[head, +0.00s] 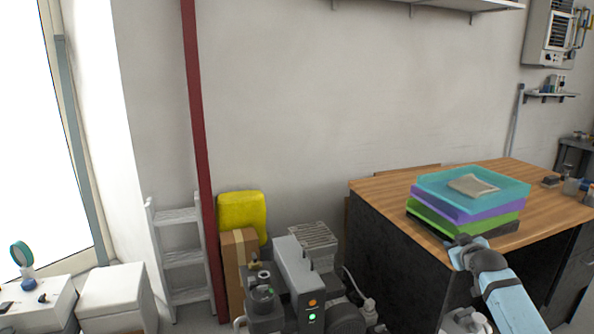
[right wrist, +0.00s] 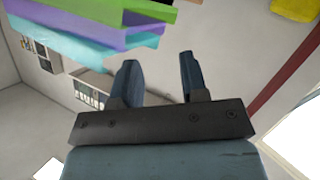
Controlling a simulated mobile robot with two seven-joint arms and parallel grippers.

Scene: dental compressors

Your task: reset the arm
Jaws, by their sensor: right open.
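My right gripper (head: 466,241) is in front of the near edge of the wooden-topped counter (head: 395,185), close to the stacked trays. In the right wrist view its two fingers (right wrist: 158,80) are apart with nothing between them. The tray stack has a teal tray (head: 440,180), a purple one (head: 450,211) and a green one (head: 440,223) above a dark one. The stack also shows in the right wrist view at upper left, with its purple tray (right wrist: 100,38). My left gripper is not in view.
Grey compressor equipment (head: 297,275) with lit buttons stands on the floor left of the counter. Behind it are a cardboard box (head: 238,255) and a yellow container (head: 242,213). A white step ladder (head: 180,250) leans near a red post (head: 200,150). White boxes (head: 115,295) stand at lower left.

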